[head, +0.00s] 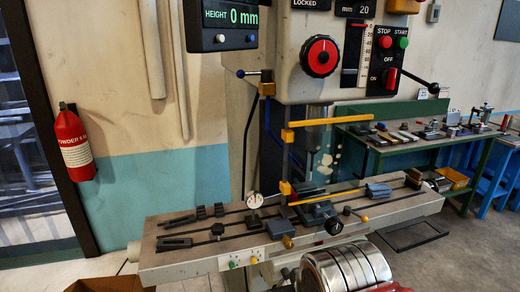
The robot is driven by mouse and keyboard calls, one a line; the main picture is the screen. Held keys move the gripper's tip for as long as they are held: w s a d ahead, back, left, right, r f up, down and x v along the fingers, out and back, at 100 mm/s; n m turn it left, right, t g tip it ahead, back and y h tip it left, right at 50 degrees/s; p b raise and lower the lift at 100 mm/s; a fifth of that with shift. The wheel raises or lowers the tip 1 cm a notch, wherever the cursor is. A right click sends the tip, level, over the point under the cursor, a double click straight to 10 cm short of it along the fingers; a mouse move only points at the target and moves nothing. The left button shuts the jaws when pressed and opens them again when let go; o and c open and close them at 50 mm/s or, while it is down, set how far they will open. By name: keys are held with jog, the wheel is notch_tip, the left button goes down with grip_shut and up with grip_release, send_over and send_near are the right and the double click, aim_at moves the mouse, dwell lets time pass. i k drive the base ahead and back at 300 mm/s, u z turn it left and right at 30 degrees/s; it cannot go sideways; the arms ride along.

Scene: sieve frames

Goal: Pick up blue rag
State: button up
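A small blue, folded-looking item (378,190) lies on the right part of the machine's long grey table (190,257). It looks like the blue rag, but it is too small to be certain of its material. A dark vise-like fixture (318,212) with a black-knobbed handle stands to its left on the same table. My gripper does not show in the head view.
Shiny round metal frames (345,268) are stacked at the bottom, in front of the table. A dial gauge (254,201) and dark clamps stand on the table. A yellow guard bar (330,121) juts out above it. A fire extinguisher (73,145) hangs at left.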

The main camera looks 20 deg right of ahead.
aim_at(376, 191)
jog(key=z, duration=1.2)
